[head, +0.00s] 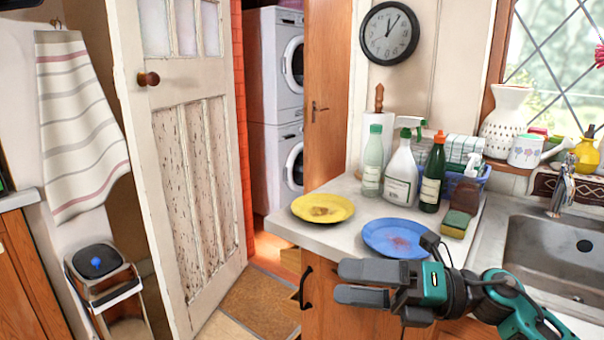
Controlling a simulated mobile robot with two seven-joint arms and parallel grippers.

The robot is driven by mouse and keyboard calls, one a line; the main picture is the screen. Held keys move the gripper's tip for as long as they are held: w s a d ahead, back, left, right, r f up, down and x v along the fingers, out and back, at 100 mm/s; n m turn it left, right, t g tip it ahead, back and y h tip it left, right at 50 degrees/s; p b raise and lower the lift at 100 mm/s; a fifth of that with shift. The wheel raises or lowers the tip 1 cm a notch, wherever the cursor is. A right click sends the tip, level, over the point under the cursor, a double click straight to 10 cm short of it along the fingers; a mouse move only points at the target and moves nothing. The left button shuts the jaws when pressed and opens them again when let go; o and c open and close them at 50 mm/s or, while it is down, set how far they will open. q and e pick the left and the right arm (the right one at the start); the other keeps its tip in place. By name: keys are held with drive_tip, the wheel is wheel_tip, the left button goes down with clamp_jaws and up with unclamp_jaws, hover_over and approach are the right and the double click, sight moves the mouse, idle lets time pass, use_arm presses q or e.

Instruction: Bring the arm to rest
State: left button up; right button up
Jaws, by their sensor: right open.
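My right gripper (363,283) is in the lower right of the head view, its arm coming in from the right edge. It is open, with two grey fingers pointing left and nothing between them. It is in front of the counter (354,205), below the blue plate (401,238) in the picture, and its rear part overlaps the plate's lower right edge. My left gripper is not in view.
A yellow plate (323,208), several bottles and a sponge (455,223) stand on the counter. A sink (558,252) is at the right. A half-open door (188,150) and a bin (105,277) are at the left. The floor between shows free room.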

drive_tip(key=d+f+m+t+h+p, duration=0.1)
drive_tip(key=d+f+m+t+h, duration=0.25)
drive_tip(key=m, duration=0.55)
drive_tip(key=f+m+t+h, duration=0.3)
drive_tip(key=f+m+t, duration=0.1)
drive_tip(key=m+t, duration=0.4)
drive_tip(key=d+f+m+t+h+p, duration=0.1)
drive_tip(key=d+f+m+t+h, duration=0.2)
drive_tip(key=m, duration=0.7)
drive_tip(key=s+d+f+m+g+h, duration=0.1)
drive_tip(key=s+f+m+g+h, duration=0.2)
drive_tip(key=s+f+m, duration=0.2)
drive_tip(key=s+d+f+m+g+h, duration=0.2)
drive_tip(key=s+f+m, duration=0.4)
drive_tip(key=f, duration=0.8)
drive_tip(key=s+g+h, duration=0.1)
drive_tip(key=s, duration=0.2)
drive_tip(key=shift+d+f+h, duration=0.2)
drive_tip(key=shift+d+h, duration=0.1)
drive_tip(key=shift+h, duration=0.05)
